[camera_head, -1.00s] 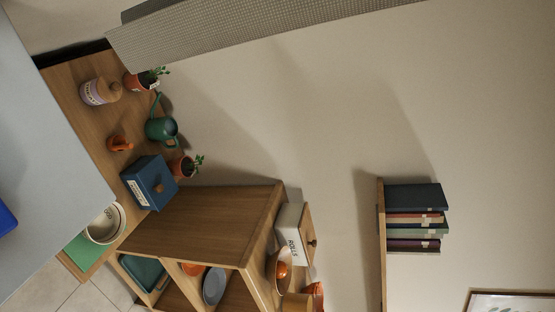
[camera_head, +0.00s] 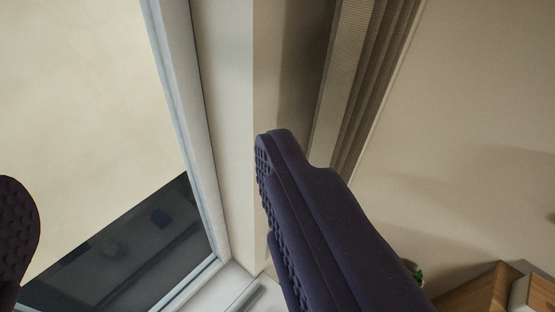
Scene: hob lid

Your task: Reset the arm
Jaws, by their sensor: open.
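My gripper (camera_head: 145,185) shows in the head camera view as two dark purple, ribbed fingers. One finger reaches up from the bottom centre; the other shows only in part at the left edge. The fingers are wide apart with nothing between them. They are in front of a window and a wall, and I cannot tell how far away those are. The hob and its lid are not recognisable in this view.
A pale-framed window (camera_head: 180,90) fills the left side, with a sill (camera_head: 222,290) below. A pleated beige curtain or blind (camera_head: 375,80) hangs right of it. Bare wall (camera_head: 470,130) is at right. A wooden cabinet (camera_head: 475,290) and a green plant (camera_head: 417,273) show at bottom right.

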